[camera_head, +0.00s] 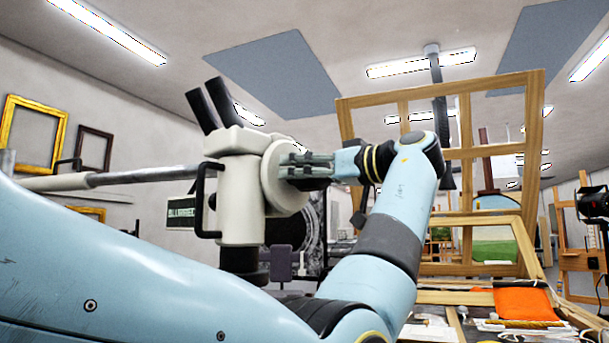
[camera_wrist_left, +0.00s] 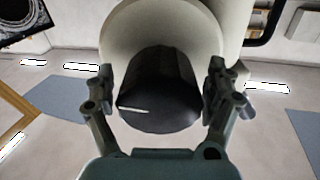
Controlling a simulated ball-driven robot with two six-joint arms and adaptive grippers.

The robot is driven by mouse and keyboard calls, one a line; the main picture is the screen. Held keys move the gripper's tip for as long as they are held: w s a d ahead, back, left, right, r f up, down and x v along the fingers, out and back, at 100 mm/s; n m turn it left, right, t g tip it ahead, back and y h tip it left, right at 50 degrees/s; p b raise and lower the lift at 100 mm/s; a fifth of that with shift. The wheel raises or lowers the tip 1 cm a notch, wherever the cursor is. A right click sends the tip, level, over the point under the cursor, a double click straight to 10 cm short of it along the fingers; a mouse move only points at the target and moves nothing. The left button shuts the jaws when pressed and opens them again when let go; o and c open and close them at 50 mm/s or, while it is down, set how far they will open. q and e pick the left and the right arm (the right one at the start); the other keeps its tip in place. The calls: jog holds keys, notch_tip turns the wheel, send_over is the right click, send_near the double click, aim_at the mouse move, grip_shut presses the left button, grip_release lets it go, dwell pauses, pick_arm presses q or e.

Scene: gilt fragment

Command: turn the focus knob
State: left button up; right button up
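The microscope (camera_head: 240,165) is cream-white with two black eyepieces and hangs from a grey boom arm at the left of the head view. A large round cream housing (camera_head: 287,195) is on its right side. In the wrist view a dark, short cylindrical focus knob (camera_wrist_left: 160,95) stands out from the cream housing (camera_wrist_left: 125,30). My left gripper (camera_head: 290,170) reaches the housing from the right. In the wrist view its fingers (camera_wrist_left: 160,88) are open, one on each side of the knob, with narrow gaps showing. The gripper hides the knob in the head view. My right gripper is not in view.
A black handle loop (camera_head: 203,200) sticks out on the microscope's left. A large wooden frame (camera_head: 465,150) stands behind my arm at right. A worktable at lower right holds an orange cloth (camera_head: 524,304) and other items. Gilt and dark frames hang on the left wall.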

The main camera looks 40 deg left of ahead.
pick_arm(q)
jog(key=c, duration=1.1)
jog(key=shift+o, duration=0.2)
jog(key=shift+m, duration=0.4)
jog(key=shift+r+m+p, duration=0.1)
jog(key=shift+m+p, duration=0.4)
jog(key=shift+p, duration=0.05)
jog(key=m+p, duration=0.1)
jog(key=m, duration=0.1)
jog(key=shift+m, duration=0.3)
jog(key=shift+m+p, duration=0.5)
jog(key=shift+m, duration=0.2)
jog(key=o, duration=1.1)
jog(key=shift+o, duration=0.2)
